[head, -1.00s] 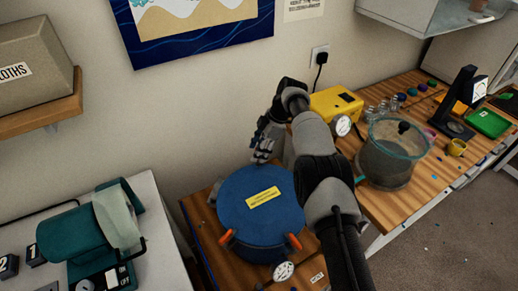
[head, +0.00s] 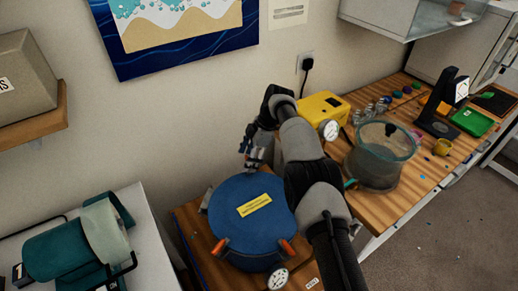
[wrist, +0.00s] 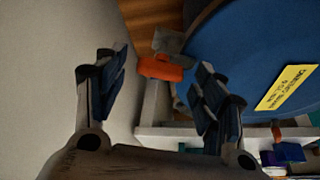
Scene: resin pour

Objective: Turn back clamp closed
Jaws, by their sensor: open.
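The blue pot (head: 236,205) stands on the wooden bench with its round lid on and a yellow label (head: 254,205) on top. The back clamp (wrist: 160,68) has an orange handle and a grey bracket at the pot's rim in the wrist view. My gripper (wrist: 160,66) is open, its two fingers apart on either side of the orange handle in that picture; I cannot tell whether they touch it. In the head view my gripper (head: 253,150) is behind the pot, and the back clamp is hidden there. Two front clamps (head: 220,247) (head: 288,247) show orange handles.
The wall is close behind my gripper. A gauge (head: 278,279) is at the pot's front. A glass vessel (head: 381,165) and a yellow box (head: 324,106) stand to the right. A teal machine (head: 65,250) is at the left.

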